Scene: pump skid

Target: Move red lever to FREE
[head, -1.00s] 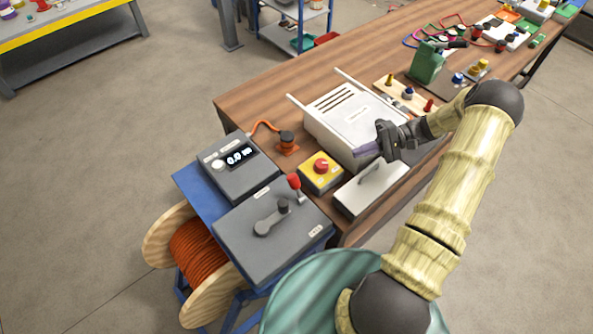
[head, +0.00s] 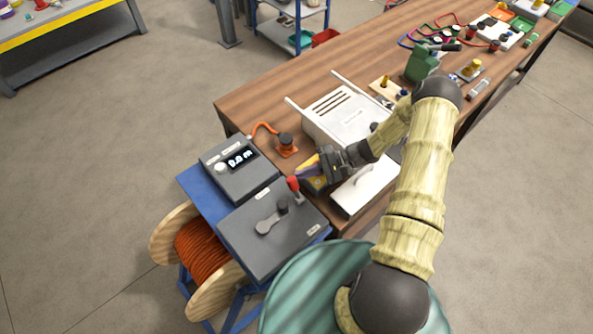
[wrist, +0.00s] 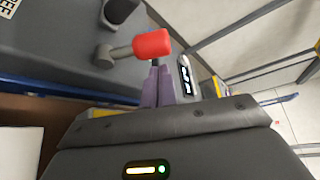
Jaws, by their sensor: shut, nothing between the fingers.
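The red lever (head: 293,184) stands on the top of a grey box (head: 245,243), near its upper right edge. In the wrist view the red lever knob (wrist: 152,44) is large, just beyond my fingertips. The labels by the lever are too small to read.
An orange-based plug (head: 286,145), a white vented case (head: 345,117) and a white lidded box (head: 362,188) stand on the wooden bench around my gripper.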

